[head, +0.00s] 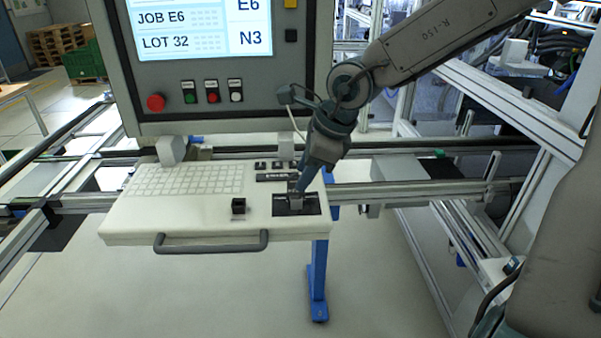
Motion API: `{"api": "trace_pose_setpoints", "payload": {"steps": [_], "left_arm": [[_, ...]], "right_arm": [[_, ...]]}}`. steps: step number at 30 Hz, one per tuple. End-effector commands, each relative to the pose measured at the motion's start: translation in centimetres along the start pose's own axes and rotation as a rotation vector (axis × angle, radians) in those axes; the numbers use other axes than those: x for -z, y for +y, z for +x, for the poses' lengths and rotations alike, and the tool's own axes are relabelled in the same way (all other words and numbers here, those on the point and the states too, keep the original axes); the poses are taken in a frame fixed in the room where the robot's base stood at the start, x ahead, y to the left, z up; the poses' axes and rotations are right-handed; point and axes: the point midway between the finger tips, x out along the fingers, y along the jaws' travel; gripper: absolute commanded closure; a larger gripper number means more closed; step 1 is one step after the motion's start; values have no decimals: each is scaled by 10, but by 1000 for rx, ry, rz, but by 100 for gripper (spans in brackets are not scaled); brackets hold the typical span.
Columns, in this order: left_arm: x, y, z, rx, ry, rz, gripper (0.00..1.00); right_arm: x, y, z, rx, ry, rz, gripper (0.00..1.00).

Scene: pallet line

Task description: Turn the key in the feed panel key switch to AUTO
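The feed panel (180,215) is a pale slanted console with a keyboard, below a grey screen cabinet. A dark plate (311,208), which looks like the key switch plate, is set in its right part. My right gripper (296,199) comes down from the upper right, and its tip is at this plate. The gripper hides the middle of the plate, so the key, its angle and the AUTO mark cannot be made out. Whether the fingers are closed on the key is too small to tell. My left gripper is not in view.
A small black block-like control (239,206) sits left of the plate. A grey handle (210,242) runs along the console's front edge. The screen cabinet (215,75) with a red button (156,102) stands behind. Aluminium rails (410,190) extend to the right.

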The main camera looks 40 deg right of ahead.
Motion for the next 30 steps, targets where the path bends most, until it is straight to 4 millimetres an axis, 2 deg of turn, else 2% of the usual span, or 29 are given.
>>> {"api": "trace_pose_setpoints", "payload": {"steps": [3,9,19,20,25,30], "left_arm": [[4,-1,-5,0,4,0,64],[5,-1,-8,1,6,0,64],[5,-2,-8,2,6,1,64],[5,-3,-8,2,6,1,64],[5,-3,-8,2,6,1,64],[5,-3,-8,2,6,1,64]], "right_arm": [[0,0,13,-2,3,0,62],[0,0,26,-1,1,1,62],[0,0,29,0,-1,0,62],[0,0,29,0,-1,1,64],[0,0,28,0,-1,0,98],[0,-1,28,1,-2,0,100]]}}
